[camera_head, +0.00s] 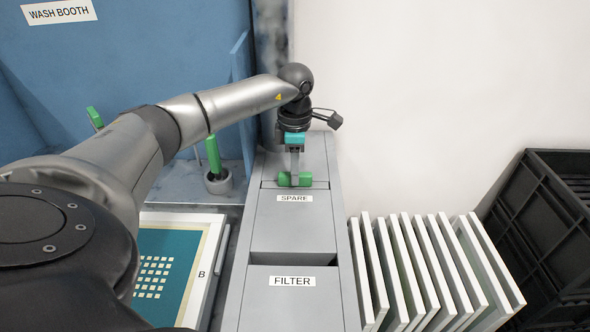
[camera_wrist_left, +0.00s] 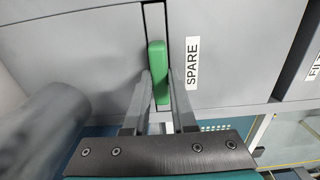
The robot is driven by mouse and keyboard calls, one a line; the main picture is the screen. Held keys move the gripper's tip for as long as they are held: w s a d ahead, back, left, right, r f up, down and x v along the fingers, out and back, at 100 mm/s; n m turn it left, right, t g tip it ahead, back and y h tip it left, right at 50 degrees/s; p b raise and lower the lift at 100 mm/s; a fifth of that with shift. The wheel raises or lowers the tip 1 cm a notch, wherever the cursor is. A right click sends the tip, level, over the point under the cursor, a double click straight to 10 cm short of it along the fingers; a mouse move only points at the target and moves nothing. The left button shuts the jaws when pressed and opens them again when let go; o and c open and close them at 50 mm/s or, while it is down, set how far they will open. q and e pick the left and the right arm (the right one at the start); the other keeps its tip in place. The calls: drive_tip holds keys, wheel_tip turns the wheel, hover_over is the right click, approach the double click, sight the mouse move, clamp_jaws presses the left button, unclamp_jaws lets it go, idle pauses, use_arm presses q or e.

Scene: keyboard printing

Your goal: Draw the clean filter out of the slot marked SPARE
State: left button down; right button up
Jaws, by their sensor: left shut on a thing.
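The clean filter shows only as a green handle (camera_head: 294,179) at the slot marked SPARE (camera_head: 294,198); its body is hidden in the grey housing. My left gripper (camera_head: 295,170) comes down from above and is shut on this handle. In the left wrist view the green handle (camera_wrist_left: 157,60) stands between the two grey fingers (camera_wrist_left: 158,92), beside the SPARE label (camera_wrist_left: 191,62). The handle sits at the thin slot line, and no filter body shows above the surface. My right gripper is not in view.
A second, dark slot (camera_head: 292,258) lies nearer, above the FILTER label (camera_head: 292,281). White frames (camera_head: 420,265) stand in a row to the right, with a black crate (camera_head: 560,210) beyond. The blue wash booth (camera_head: 120,60) is at left, and a printing screen (camera_head: 165,265) is below my arm.

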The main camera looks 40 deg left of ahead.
use_arm(q)
drive_tip(key=shift+r, duration=0.15)
wheel_tip(320, 180, up, 21)
drive_tip(key=p, duration=1.7)
drive_tip(key=shift+r, duration=0.2)
idle(1.7)
wheel_tip(320, 180, up, 4)
drive_tip(key=shift+f, duration=0.1)
idle(0.6)
drive_tip(key=shift+d, duration=0.1)
idle(0.4)
